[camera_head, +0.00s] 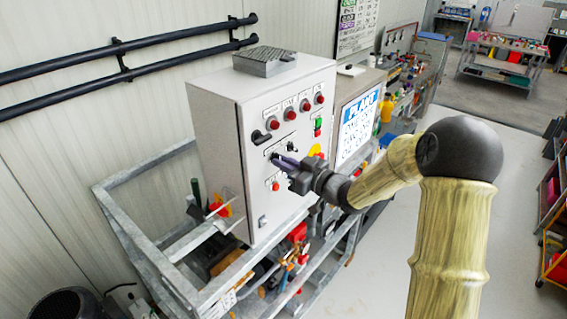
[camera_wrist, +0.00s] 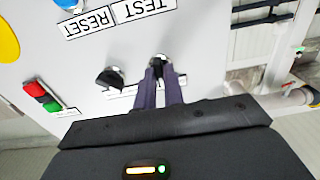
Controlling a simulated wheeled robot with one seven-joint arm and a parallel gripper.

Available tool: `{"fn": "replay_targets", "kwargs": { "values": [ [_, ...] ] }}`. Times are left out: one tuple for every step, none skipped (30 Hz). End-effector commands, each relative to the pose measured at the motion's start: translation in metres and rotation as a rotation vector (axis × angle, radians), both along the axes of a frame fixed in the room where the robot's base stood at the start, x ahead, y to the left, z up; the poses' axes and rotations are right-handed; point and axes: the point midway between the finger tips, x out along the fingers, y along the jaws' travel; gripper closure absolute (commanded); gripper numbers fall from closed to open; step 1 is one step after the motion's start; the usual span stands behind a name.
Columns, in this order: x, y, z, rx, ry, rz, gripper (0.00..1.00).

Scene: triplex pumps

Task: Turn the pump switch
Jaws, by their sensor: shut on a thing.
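The pump control panel is a light grey cabinet (camera_head: 250,165) with several red buttons and black knobs on its front. My gripper (camera_head: 275,157) reaches the panel from the right, at the middle of its front face. In the wrist view my gripper (camera_wrist: 160,72) has its two dark fingers close together around a small switch (camera_wrist: 158,60) with a silver base. The fingers hide most of this switch. A second black knob (camera_wrist: 110,78) sits just to its left in the wrist view, apart from the fingers.
A larger black handle (camera_head: 261,137) is on the panel above my gripper. Red and green buttons (camera_head: 318,127) and a yellow disc (camera_head: 315,151) lie to the right. A grey metal frame (camera_head: 170,250) surrounds the cabinet's base. Open floor (camera_head: 400,250) lies to the right.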

Motion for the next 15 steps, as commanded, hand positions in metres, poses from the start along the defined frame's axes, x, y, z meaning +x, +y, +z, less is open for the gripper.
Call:
{"fn": "replay_targets", "kwargs": {
  "values": [
    [0.0009, -0.0007, 0.0018, 0.002, -0.004, -0.002, 1.00],
    [0.0009, -0.0007, 0.0018, 0.002, -0.004, -0.002, 1.00],
    [0.0009, -0.0007, 0.0019, 0.001, -0.005, -0.002, 1.00],
    [0.0009, -0.0007, 0.0019, 0.001, -0.005, -0.002, 0.88],
    [0.0009, -0.0007, 0.0019, 0.001, -0.005, -0.002, 0.82],
    [0.0009, -0.0007, 0.0017, 0.001, -0.005, -0.002, 0.74],
    [0.0008, -0.0006, 0.0016, 0.001, -0.004, -0.002, 0.69],
    [0.0007, -0.0006, 0.0015, 0.001, -0.004, -0.002, 0.68],
    [0.0006, -0.0005, 0.0013, 0.001, -0.004, -0.002, 0.68],
    [0.0006, -0.0004, 0.0012, 0.000, -0.003, -0.001, 0.68],
    [0.0005, -0.0004, 0.0011, 0.000, -0.003, -0.001, 0.68],
    [0.0004, -0.0003, 0.0010, 0.000, -0.003, -0.001, 0.68],
    [0.0005, -0.0002, 0.0009, 0.000, -0.003, -0.001, 0.68],
    [0.0004, -0.0002, 0.0008, 0.000, -0.003, -0.001, 0.68],
    [0.0003, -0.0003, 0.0006, 0.000, -0.002, -0.001, 0.68]
  ]
}}
